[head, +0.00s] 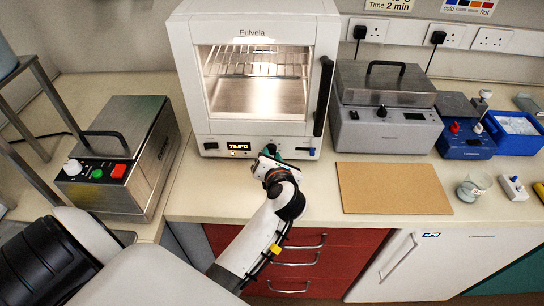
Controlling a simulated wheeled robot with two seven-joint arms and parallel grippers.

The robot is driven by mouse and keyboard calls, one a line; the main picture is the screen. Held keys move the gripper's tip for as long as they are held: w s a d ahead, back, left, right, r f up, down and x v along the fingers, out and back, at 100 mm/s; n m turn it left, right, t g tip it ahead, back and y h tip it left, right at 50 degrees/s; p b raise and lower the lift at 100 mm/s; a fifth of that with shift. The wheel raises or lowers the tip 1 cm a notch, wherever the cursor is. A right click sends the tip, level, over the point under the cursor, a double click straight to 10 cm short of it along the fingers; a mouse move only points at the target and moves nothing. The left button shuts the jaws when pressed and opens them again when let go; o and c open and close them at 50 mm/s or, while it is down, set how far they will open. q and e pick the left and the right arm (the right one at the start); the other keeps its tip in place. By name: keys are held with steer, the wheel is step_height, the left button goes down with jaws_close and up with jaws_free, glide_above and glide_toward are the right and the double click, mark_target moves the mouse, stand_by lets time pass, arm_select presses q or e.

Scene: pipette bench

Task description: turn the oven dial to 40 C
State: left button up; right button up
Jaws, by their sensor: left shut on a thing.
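The white oven (180,60) stands at the back centre, with its glass door shut and lit metal racks inside. My left gripper (270,155) is at the oven's lower front panel, just right of the display. It is shut on the oven dial, which the gripper mostly hides, so the dial's pointer cannot be read. My right gripper is not in view.
A steel-lidded box with knobs (130,160) stands left. Right of the oven are a grey lidded bath (385,130), a blue device (464,140) and a blue ice tray (515,127). A brown board (393,188) and glass beaker (473,188) lie in front. Red drawers (300,265) are below.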

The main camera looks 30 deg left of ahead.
arm_select(q)
steer(key=n+h+p, duration=0.1)
steer(key=n, duration=0.2)
steer(key=shift+s+a+t+h, duration=0.1)
steer(key=shift+t+h, duration=0.3)
steer(key=shift+a+n+h, duration=0.1)
steer(key=shift+n+h, duration=0.5)
steer(key=shift+n, duration=0.3)
steer(key=n+t, duration=0.1)
steer(key=n+h, duration=0.1)
steer(key=n, duration=0.1)
steer(key=shift+s+a+f+t+h+p, duration=0.1)
steer(key=shift+a+t+h+p, duration=0.05)
steer(key=shift+t+h+p, duration=0.2)
steer(key=n+t+h, duration=0.1)
steer(key=n, duration=0.2)
steer(key=shift+s+a+t, duration=0.1)
steer(key=shift+t, duration=0.25)
steer(key=shift+f+n+t+h, duration=0.15)
steer(key=shift+n+t+h, duration=0.2)
steer(key=shift+n, duration=0.45)
steer(key=shift+f+n+t, duration=0.15)
steer(key=shift+n+t, duration=0.3)
steer(key=shift+n, duration=0.25)
steer(key=shift+n+t+b, duration=0.8)
steer(key=shift+n+b, duration=0.5)
steer(key=shift+n, duration=0.6)
